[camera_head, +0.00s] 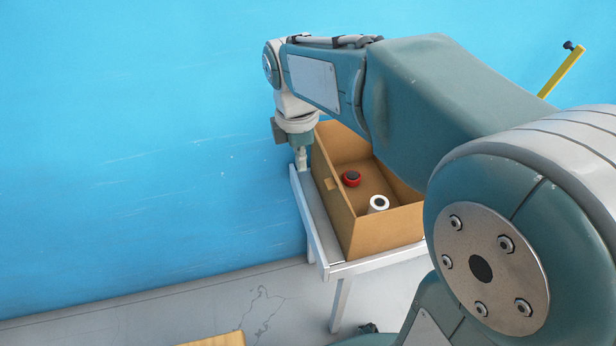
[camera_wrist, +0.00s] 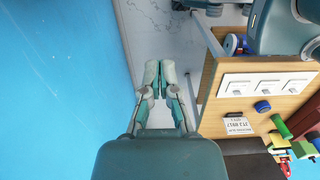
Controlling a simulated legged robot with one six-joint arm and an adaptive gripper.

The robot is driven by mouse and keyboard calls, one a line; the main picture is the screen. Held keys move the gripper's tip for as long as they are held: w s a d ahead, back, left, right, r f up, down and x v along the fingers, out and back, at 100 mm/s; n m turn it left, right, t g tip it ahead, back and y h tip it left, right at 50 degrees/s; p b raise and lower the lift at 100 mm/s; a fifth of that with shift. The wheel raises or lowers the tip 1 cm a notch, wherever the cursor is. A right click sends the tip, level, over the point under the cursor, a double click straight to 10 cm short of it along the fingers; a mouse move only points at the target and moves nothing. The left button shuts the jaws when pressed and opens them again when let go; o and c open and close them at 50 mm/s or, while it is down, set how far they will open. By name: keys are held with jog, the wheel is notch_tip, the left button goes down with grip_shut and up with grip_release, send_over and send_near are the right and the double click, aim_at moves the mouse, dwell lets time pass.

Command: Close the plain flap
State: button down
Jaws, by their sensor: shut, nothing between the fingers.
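An open cardboard box (camera_head: 405,228) stands on a pale table. Its left side panel (camera_head: 335,200) stands up, with a small tan tab on it. I cannot tell which part is the plain flap. Inside the box lie a red and black round thing (camera_head: 351,178) and a white roll (camera_head: 378,204). My gripper (camera_head: 301,164) points down just outside the box's far left corner, near the blue wall. I cannot tell whether it touches the box. In the wrist view my gripper (camera_wrist: 160,72) has its fingertips together, with nothing between them. My arm hides the box's right part.
The pale table (camera_head: 385,264) has a narrow bare strip left of the box. The blue wall (camera_head: 150,130) is close behind. In the wrist view, a tan panel (camera_wrist: 222,120) with white plates and several coloured objects lies right of my gripper. A yellow bar (camera_head: 562,70) stands at upper right.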

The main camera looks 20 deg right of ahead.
notch_tip(320, 180, down, 10)
jog(key=r, duration=0.1)
jog(key=d, duration=0.2)
jog(key=d+r, duration=0.1)
jog(key=d, duration=0.1)
jog(key=shift+r, duration=0.1)
jog(key=shift+a, duration=0.2)
jog(key=shift+w, duration=0.1)
